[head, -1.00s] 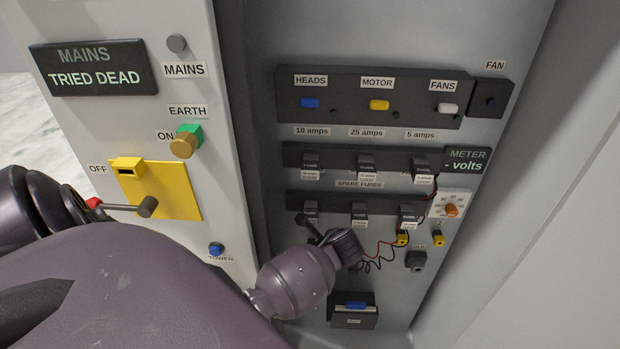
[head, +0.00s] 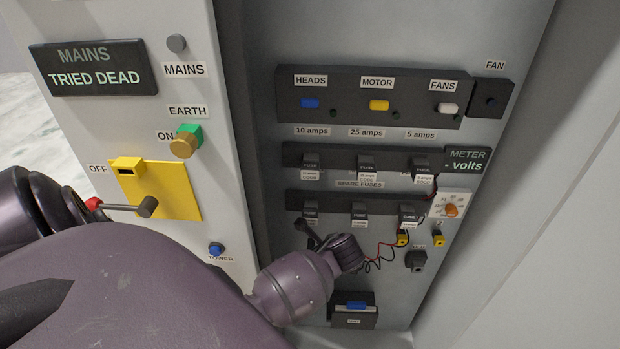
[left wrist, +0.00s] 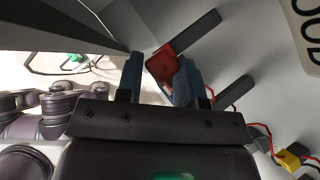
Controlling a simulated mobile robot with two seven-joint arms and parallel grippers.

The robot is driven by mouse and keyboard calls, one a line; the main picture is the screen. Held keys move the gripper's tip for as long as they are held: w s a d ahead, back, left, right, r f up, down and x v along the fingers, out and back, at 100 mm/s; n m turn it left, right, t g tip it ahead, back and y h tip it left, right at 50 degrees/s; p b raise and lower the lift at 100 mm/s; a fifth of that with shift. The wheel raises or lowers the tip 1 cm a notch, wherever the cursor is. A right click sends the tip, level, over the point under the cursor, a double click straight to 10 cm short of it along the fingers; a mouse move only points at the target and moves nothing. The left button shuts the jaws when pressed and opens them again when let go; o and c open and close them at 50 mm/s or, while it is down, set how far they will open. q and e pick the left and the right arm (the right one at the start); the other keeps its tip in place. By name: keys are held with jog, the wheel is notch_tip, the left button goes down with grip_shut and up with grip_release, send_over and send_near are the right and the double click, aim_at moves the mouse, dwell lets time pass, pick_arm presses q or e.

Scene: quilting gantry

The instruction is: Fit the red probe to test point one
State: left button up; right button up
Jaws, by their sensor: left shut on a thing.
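My left gripper (head: 316,236) is in front of the panel, just below the left end of the lower fuse row; my wrist partly hides it in the head view. In the left wrist view its blue-tipped fingers (left wrist: 160,82) are shut on a red block-like body, seemingly the red probe (left wrist: 164,62). The probe's tip cannot be made out. Two yellow test points sit on the panel: the left one (head: 402,240) and the right one (head: 438,241), marked 2. The left one's number is unreadable. The gripper is left of both. My right gripper is out of view.
The meter display (head: 466,160) reads "- volts", above a white dial plate (head: 450,204). Red and black leads (head: 380,262) loop below the fuses. Fuse holders (head: 359,212) project near the gripper. A black box (head: 354,310) is below. The yellow isolator (head: 180,200) stands left.

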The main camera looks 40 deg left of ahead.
pick_arm(q)
jog(key=s+d, duration=0.4)
jog(key=shift+s, duration=0.4)
dwell(0.9)
dwell(1.5)
